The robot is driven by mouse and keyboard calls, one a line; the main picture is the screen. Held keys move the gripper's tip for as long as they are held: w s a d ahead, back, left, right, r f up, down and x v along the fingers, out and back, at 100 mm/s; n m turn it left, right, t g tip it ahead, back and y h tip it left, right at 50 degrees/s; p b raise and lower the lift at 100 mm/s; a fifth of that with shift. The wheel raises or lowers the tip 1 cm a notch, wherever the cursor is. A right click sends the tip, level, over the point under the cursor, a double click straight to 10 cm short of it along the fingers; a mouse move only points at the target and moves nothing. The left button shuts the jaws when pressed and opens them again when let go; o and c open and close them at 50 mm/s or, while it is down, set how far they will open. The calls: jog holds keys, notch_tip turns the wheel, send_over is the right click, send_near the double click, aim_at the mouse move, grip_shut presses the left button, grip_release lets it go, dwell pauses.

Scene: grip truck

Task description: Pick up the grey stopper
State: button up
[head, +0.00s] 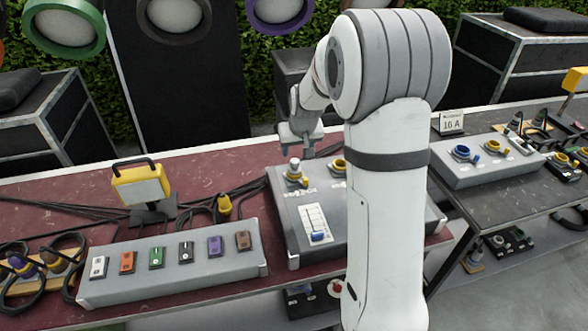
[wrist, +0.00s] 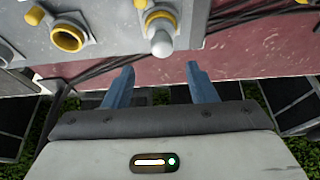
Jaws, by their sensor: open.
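The grey stopper (head: 295,164) stands in a yellow-collared socket on the grey box (head: 280,215). In the wrist view the stopper (wrist: 161,42) shows as a pale rounded knob near the top centre, with yellow behind it. My gripper (head: 300,148) is above and close to the stopper in the head view. In the wrist view the two blue-grey fingers of my gripper (wrist: 160,75) are apart with nothing between them. The stopper lies beyond the fingertips, roughly in line with the gap. Whether they touch it cannot be told.
An open yellow socket (wrist: 68,38) sits left of the stopper in the wrist view. A yellow work lamp (head: 141,187), black cables and a panel of coloured switches (head: 175,280) are on the red table (head: 60,205). A second table at right holds another socket box (head: 490,172).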

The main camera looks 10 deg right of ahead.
aim_at(295, 160)
jog(key=x, duration=0.2)
jog(key=p+x, duration=0.1)
jog(key=x, duration=0.1)
jog(key=p+x, duration=0.1)
jog(key=x, duration=0.1)
jog(key=shift+s+a+f, duration=0.15)
jog(key=shift+s+f, duration=0.1)
jog(key=shift+f, duration=0.15)
jog(key=c, duration=1.1)
